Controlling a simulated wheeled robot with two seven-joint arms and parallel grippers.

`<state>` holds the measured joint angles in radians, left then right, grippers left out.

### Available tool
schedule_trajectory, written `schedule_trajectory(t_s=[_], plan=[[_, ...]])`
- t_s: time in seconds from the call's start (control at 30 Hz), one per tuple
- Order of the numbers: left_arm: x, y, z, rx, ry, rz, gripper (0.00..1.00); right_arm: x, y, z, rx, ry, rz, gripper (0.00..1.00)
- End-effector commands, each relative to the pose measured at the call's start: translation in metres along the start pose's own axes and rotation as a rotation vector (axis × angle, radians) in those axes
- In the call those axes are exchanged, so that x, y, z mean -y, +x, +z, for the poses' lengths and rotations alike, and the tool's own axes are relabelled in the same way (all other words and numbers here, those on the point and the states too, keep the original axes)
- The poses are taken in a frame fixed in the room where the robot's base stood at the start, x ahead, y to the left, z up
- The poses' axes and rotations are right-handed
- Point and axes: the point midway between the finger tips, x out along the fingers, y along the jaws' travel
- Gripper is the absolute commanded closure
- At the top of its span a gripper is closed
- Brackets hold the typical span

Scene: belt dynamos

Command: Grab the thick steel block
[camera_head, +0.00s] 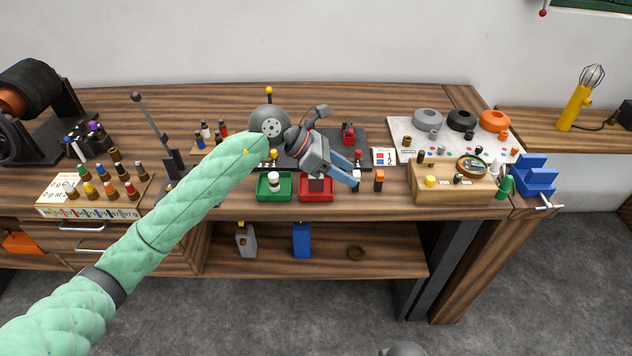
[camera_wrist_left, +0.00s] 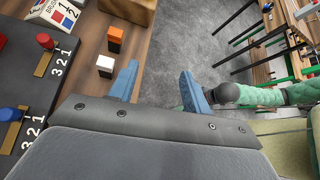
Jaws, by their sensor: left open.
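My left gripper (camera_head: 357,174) is open and empty above the front edge of the workbench, its two blue fingers pointing right. In the left wrist view the gap between its fingertips (camera_wrist_left: 160,72) shows only floor and bench edge. Two small upright blocks stand by it: a white-topped one (camera_wrist_left: 106,66) and a dark one with an orange top (camera_wrist_left: 115,38). The orange-topped block (camera_head: 379,180) also shows in the head view, just right of the fingers. I cannot tell which piece is the thick steel block. My right gripper is not in view.
A green tray (camera_head: 262,195) and a red tray (camera_head: 303,196) sit below my left wrist. A wooden stand (camera_head: 452,197) with a magnifier and a blue vise (camera_head: 535,177) are to the right. A grey board (camera_head: 397,126) holds round parts. Bottles stand on the lower shelf.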

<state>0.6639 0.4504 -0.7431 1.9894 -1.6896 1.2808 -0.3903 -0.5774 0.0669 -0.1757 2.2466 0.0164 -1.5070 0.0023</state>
Motion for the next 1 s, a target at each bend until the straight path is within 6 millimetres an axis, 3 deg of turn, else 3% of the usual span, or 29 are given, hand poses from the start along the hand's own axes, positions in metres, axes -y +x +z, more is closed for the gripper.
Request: schedule_trajectory(t_s=[0.2,0.4,1.0], plan=[[-0.045,-0.041,-0.039,-0.396,0.092,0.105,0.52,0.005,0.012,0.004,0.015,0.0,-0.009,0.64],[-0.063,-0.065,-0.054,-0.558,0.107,0.147,0.52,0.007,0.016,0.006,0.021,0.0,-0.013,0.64],[-0.071,-0.042,-0.072,-0.57,0.106,0.148,0.52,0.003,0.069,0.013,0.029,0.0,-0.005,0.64]])
